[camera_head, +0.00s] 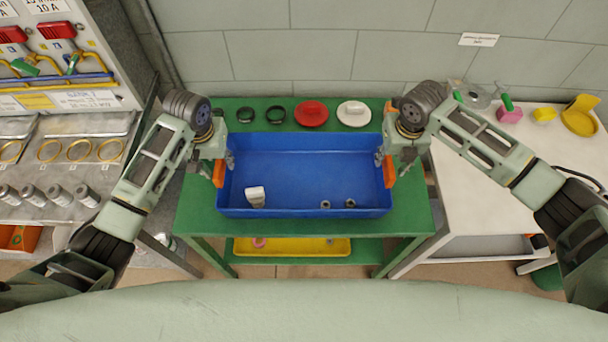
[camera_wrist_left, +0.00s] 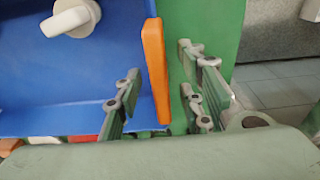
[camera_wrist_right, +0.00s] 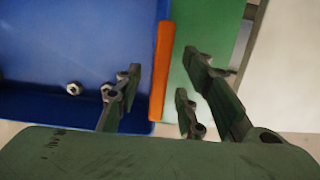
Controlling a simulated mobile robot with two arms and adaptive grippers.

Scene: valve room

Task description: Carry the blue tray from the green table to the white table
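The blue tray (camera_head: 300,165) sits on the green table (camera_head: 410,215), with an orange handle on each short side. In it lie a white fitting (camera_head: 255,196) and two small metal nuts (camera_head: 325,204). My left gripper (camera_head: 225,160) is at the left orange handle (camera_wrist_left: 156,70); its fingers are apart on either side of the handle in the left wrist view. My right gripper (camera_head: 384,160) is at the right orange handle (camera_wrist_right: 161,70), fingers likewise apart with the handle between them. The white table (camera_head: 470,200) stands to the right of the green table.
Behind the tray are two dark rings (camera_head: 245,114), a red disc (camera_head: 311,113) and a white disc (camera_head: 354,113). A yellow tray (camera_head: 290,247) lies on the lower shelf.

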